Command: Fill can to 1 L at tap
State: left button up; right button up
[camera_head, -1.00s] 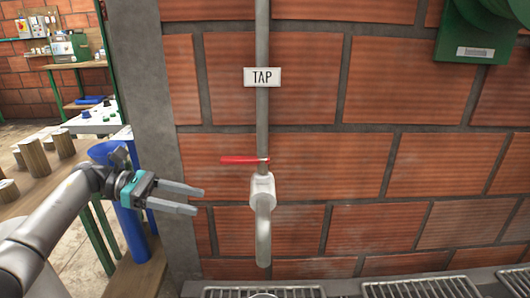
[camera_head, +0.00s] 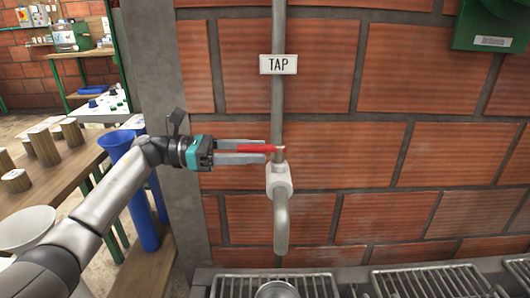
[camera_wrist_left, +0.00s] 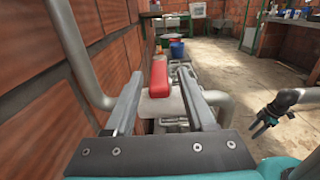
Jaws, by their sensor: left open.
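The tap (camera_head: 281,205) hangs on a grey pipe against the brick wall, under a TAP sign (camera_head: 278,64). Its red lever (camera_head: 257,148) points left. My left gripper (camera_head: 266,152) is open at the lever, fingers level and pointing right. In the left wrist view the red lever (camera_wrist_left: 159,77) lies between the two fingers, with gaps showing beside it. A round metal rim, seemingly the can (camera_head: 277,290), stands on a grate below the spout, cut off by the frame's edge. Its water level cannot be seen. My right gripper (camera_wrist_left: 258,131) shows small in the left wrist view.
Metal grates (camera_head: 425,283) run along the wall's foot. The wall is close behind the tap.

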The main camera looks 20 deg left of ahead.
pick_arm(q)
jog(key=shift+x, duration=1.45)
jog(key=shift+c, duration=0.2)
grip_shut()
